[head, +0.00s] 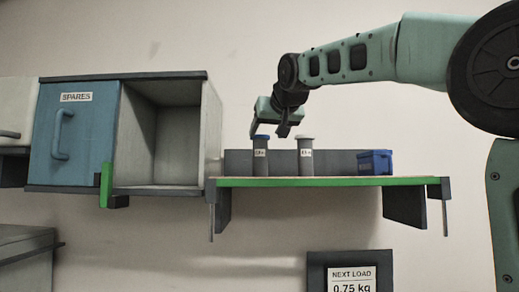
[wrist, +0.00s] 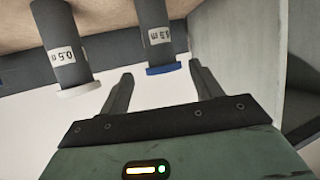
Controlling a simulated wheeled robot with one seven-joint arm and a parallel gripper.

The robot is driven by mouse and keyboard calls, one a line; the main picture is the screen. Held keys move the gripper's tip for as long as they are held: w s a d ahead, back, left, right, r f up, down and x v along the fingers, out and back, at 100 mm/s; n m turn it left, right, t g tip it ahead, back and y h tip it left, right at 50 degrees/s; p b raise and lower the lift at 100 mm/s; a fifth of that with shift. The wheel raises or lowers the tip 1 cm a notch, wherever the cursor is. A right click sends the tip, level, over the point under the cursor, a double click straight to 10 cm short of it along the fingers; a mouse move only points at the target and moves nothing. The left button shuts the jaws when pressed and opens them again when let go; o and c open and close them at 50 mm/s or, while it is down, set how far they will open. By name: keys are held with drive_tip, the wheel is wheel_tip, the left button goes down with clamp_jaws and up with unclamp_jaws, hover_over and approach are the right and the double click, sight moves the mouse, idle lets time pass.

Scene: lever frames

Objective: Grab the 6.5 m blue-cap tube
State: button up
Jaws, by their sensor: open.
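The blue-cap tube (head: 260,157) is a dark grey cylinder standing upright at the left of the green-edged shelf. In the wrist view the tube (wrist: 153,14) shows its blue cap and a white label ending in ".5 m"; the first digit is unclear. A similar tube with a white cap (head: 305,160) stands to its right; in the wrist view its label (wrist: 63,55) reads about "0.5 m". My gripper (head: 268,131) is open and empty at the blue cap's height or just above. In the wrist view the blue cap appears between the fingertips (wrist: 161,71); the exact depth is unclear.
The shelf (head: 330,182) has a low dark back panel (head: 338,160). A blue box (head: 375,162) sits at its right. An open-fronted cabinet (head: 155,190) and a blue "SPARES" door (head: 85,140) are left. A sign (head: 352,274) below reads "NEXT LOAD 0.75 kg".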

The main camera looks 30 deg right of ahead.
sight(263, 141)
drive_tip(key=p+x, duration=0.3)
drive_tip(key=x, duration=0.5)
drive_tip(key=shift+a+f+p, duration=0.1)
drive_tip(key=shift+f+p, duration=0.15)
drive_tip(key=shift+p, duration=0.05)
drive_tip(key=c, duration=1.2)
